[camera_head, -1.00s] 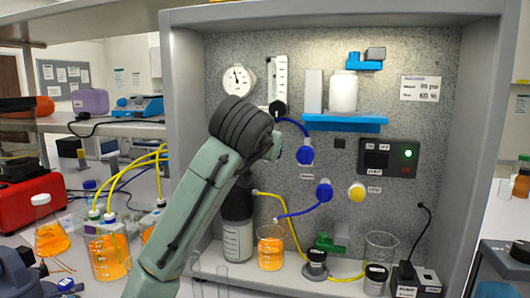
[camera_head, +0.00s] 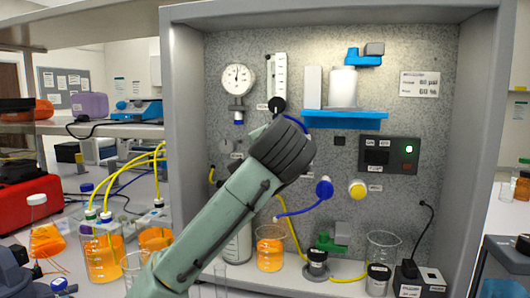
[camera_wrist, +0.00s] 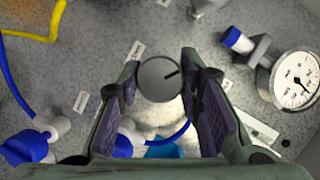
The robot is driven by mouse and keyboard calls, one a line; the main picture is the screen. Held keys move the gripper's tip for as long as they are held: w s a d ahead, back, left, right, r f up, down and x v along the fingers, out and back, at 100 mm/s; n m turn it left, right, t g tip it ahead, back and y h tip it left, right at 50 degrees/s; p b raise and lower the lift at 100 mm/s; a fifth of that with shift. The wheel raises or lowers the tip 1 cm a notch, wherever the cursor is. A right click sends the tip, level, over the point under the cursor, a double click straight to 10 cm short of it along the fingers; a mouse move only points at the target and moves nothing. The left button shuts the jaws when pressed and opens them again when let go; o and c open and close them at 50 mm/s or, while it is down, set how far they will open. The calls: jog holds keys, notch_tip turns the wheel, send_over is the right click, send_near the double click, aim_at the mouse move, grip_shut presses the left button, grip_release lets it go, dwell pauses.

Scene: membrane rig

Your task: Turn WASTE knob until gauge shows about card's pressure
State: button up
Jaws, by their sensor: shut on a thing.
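A round grey knob (camera_wrist: 159,79) with a black pointer line sits between my gripper's fingers (camera_wrist: 160,95) in the wrist view. My gripper is shut on it. Its label is not readable, and my arm hides the knob and fingers in the head view. The pressure gauge (camera_head: 238,77) has a white dial and is at the panel's upper left; its needle points nearly straight up. The gauge also shows at the right of the wrist view (camera_wrist: 297,78). The card (camera_head: 419,84) is at the panel's upper right, with a psi line and a percent line, too small to read surely.
A flow tube (camera_head: 278,78) stands right of the gauge. A blue shelf (camera_head: 345,120) holds a white vessel. Blue (camera_head: 324,190) and yellow (camera_head: 358,189) fittings are right of my arm. Beakers and bottles line the panel's foot. Blue tubing runs close to my gripper.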

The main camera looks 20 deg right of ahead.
jog(key=shift+m, duration=0.3)
dwell(0.4)
jog(key=o, duration=1.2)
jog(key=shift+s, duration=0.1)
jog(key=v, duration=1.2)
jog(key=shift+f, duration=0.15)
dwell(1.6)
